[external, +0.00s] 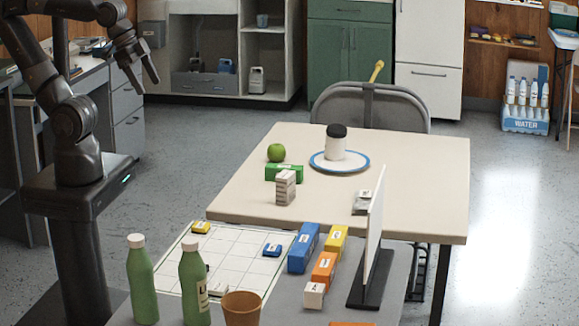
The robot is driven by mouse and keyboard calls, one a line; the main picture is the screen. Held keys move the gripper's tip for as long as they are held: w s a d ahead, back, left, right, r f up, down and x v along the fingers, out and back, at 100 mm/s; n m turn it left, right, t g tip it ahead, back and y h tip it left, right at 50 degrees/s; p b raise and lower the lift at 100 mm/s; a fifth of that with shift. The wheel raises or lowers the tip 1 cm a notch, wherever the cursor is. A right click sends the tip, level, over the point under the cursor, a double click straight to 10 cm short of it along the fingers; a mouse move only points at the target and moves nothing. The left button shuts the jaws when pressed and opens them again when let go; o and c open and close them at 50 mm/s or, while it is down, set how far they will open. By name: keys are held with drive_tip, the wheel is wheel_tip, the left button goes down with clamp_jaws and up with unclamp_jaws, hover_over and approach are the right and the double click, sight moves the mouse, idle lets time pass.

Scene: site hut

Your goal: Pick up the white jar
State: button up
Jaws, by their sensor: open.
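The white jar (336,147) has a black lid and stands upright on a white plate with a blue rim (318,161). The plate lies on the beige table (420,165), near its far side. My gripper (147,88) is open and empty at the upper left. It hangs in the air, well to the left of the table and far from the jar.
A green apple (276,153), a green box (283,173) and a grey stacked block (286,188) stand left of the plate. A white upright panel (375,225) stands at the front right. Green bottles (142,280), a brown cup (241,308) and colored boxes crowd the nearer table.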

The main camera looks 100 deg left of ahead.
drive_tip(key=shift+o, duration=0.3)
drive_tip(key=w+a+r+y, duration=0.1)
drive_tip(key=w+a+r, duration=0.1)
drive_tip(key=w+a, duration=0.35)
drive_tip(key=w+a+r, duration=0.1)
drive_tip(key=w+a, duration=0.1)
drive_tip(key=w, duration=0.7)
drive_tip(key=n+g+y, duration=0.2)
drive_tip(key=n+y, duration=0.1)
hover_over(330, 129)
drive_tip(key=s+d, duration=0.2)
wheel_tip(330, 129, down, 25)
drive_tip(key=shift+w+r, duration=0.1)
drive_tip(key=x, duration=0.4)
drive_tip(key=shift+a+f, duration=0.1)
drive_tip(key=shift+f, duration=0.15)
drive_tip(key=shift+x, duration=3.15)
drive_tip(key=shift+c, duration=0.5)
drive_tip(key=shift+r, duration=0.1)
drive_tip(key=c, duration=1.3)
